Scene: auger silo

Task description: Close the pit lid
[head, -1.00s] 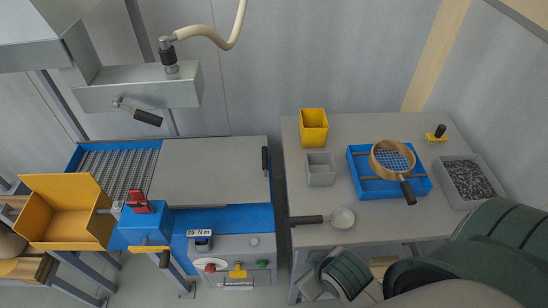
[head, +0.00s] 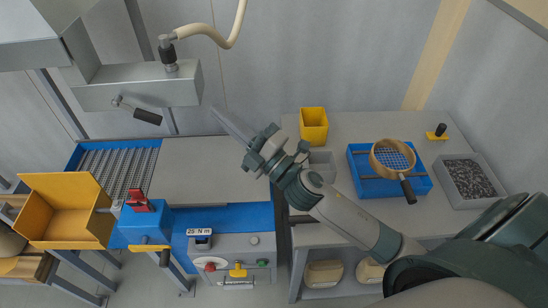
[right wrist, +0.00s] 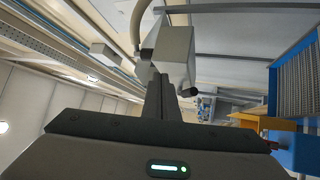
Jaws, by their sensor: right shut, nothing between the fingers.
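The pit lid (head: 200,172) is a flat grey panel lying over the right part of the blue-framed pit. The grating (head: 118,165) shows uncovered to its left, also at the right edge of the right wrist view (right wrist: 297,88). My left gripper is not in view.
A grey spout box (head: 140,88) with a black-handled lever (head: 146,117) hangs above the pit. A yellow bin (head: 65,210) and red lever (head: 138,200) stand left. The right bench holds a yellow cup (head: 313,126), blue tray (head: 360,158) with sieve (head: 393,158), and gravel box (head: 490,205).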

